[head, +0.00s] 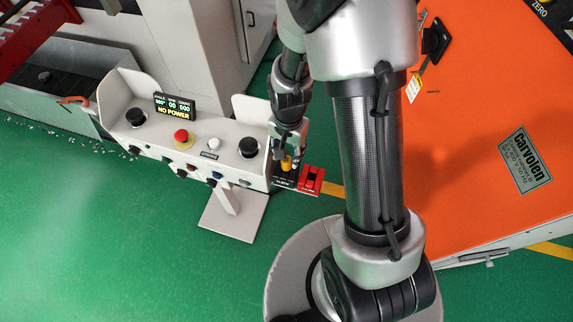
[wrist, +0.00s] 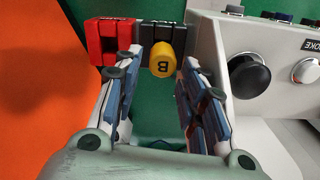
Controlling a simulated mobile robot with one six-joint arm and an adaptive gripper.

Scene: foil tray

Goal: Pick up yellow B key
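The yellow B key (wrist: 162,60) is a short yellow cylinder with a black letter B on its end. In the wrist view it sits at a dark holder (wrist: 163,30), beside a red block (wrist: 106,40). My gripper (wrist: 154,72) is open, with one finger on each side of the key; I see a gap on both sides of it. In the head view the yellow key (head: 286,163) shows just below my gripper (head: 289,150), next to the red block (head: 312,180).
A grey control console (head: 205,145) with black knobs, a red button (head: 181,138) and a "NO POWER" display (head: 174,107) stands left of the key. A large orange cabinet (head: 480,110) is at the right. The green floor (head: 100,230) is clear at the lower left.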

